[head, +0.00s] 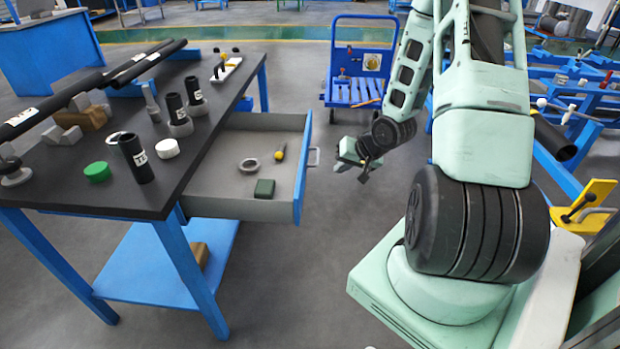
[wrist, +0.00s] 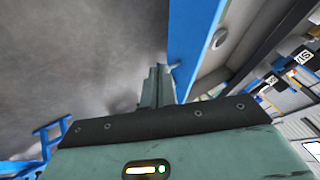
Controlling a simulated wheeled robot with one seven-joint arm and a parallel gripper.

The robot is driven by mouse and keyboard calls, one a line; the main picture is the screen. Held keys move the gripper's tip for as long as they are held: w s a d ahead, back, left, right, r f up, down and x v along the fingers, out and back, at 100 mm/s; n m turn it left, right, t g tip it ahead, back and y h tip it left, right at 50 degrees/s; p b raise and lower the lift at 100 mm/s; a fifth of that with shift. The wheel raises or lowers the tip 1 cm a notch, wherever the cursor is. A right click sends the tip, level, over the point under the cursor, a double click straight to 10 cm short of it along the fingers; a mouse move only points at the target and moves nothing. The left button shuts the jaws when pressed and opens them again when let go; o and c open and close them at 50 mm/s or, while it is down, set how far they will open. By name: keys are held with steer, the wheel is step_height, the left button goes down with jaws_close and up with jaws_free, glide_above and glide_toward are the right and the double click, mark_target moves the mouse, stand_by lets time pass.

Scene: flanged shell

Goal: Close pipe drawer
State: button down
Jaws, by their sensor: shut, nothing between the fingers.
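The drawer (head: 225,190) is pulled out from under the black-topped blue table, its grey inside open to view. Its blue front panel (head: 302,170) faces my arm, with a small grey handle (head: 314,157) on it. The drawer holds a grey ring (head: 249,165), a dark green block (head: 264,188) and a yellow-and-black tool (head: 280,153). My gripper (head: 350,172) is shut and empty, just right of the handle. In the wrist view the shut fingers (wrist: 157,85) point toward the blue drawer front (wrist: 193,45). Contact with the handle cannot be told.
The tabletop (head: 90,195) carries black pipes, upright labelled sleeves, a green cap (head: 97,171) and a white cap (head: 167,148). A blue cart (head: 360,85) stands behind my gripper. Blue racks stand at the right. The grey floor between drawer and my base is clear.

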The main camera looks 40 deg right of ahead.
steer(key=w+a+f, duration=0.2)
steer(key=w+f, duration=0.5)
steer(key=w, duration=0.1)
steer(key=shift+w+a+f, duration=0.3)
steer(key=shift+w+a, duration=0.1)
steer(key=b, duration=0.4)
glide_above(227, 190)
stand_by(0.6)
